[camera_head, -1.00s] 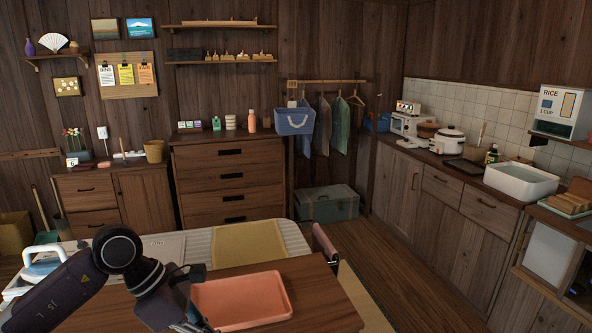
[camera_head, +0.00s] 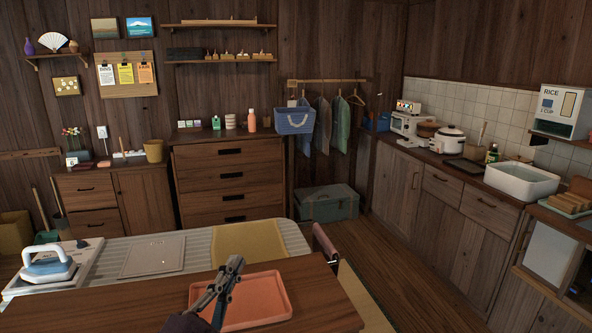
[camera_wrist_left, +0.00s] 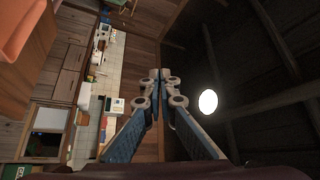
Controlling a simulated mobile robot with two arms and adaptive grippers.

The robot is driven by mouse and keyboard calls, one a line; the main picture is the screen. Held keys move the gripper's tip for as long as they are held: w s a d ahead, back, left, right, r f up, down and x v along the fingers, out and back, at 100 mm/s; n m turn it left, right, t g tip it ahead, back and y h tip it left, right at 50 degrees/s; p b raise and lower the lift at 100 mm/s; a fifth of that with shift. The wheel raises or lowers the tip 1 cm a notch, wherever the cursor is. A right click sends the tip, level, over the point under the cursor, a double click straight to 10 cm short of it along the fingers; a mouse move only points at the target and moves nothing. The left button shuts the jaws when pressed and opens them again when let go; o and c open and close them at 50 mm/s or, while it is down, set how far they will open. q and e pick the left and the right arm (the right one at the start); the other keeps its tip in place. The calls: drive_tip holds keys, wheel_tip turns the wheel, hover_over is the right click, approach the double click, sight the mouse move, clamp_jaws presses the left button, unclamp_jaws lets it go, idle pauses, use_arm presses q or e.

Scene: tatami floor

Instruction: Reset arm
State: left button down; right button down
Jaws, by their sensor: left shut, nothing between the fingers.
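My left gripper (camera_head: 233,266) rises from the bottom edge in the head view, with its fingers pointing up in front of the orange tray (camera_head: 262,300). Its fingers are shut and empty. In the left wrist view the two blue-grey fingers (camera_wrist_left: 157,76) meet at their tips, with the room and dark ceiling behind them. The gripper hides part of the tray's left side. My right gripper is in neither view.
The tray lies on a wooden table (camera_head: 330,303). Behind it is an ironing board (camera_head: 200,251) with a blue-and-white iron (camera_head: 48,265) at its left end and a yellow cloth (camera_head: 250,242). A chest of drawers (camera_head: 230,180) stands behind, and a kitchen counter runs along the right.

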use_arm(q)
drive_tip(key=s+a+f+n+g+y, duration=0.2)
drive_tip(key=s+a+f+n+g, duration=0.15)
drive_tip(key=f, duration=0.35)
drive_tip(key=s+a+f+n+g+y, duration=0.2)
drive_tip(key=a+f+n+y, duration=0.15)
drive_tip(key=f, duration=0.35)
drive_tip(key=s+a+f+n+g+y, duration=0.2)
drive_tip(key=s+f+n+g, duration=0.15)
drive_tip(key=f, duration=0.45)
drive_tip(key=s+f+n+g+h, duration=0.15)
drive_tip(key=s+f+g, duration=0.25)
drive_tip(key=s+f, duration=0.45)
drive_tip(key=s+f+n+g, duration=0.3)
drive_tip(key=s+f+g, duration=0.15)
drive_tip(key=s, duration=0.75)
wheel_tip(320, 180, down, 27)
drive_tip(key=s, duration=0.2)
drive_tip(key=s+a+f+g, duration=0.2)
drive_tip(key=s+f, duration=1.3)
drive_tip(key=s, duration=0.1)
drive_tip(key=shift+s+a+m+y, duration=0.3)
drive_tip(key=shift+a, duration=0.1)
drive_tip(key=shift+f, duration=0.1)
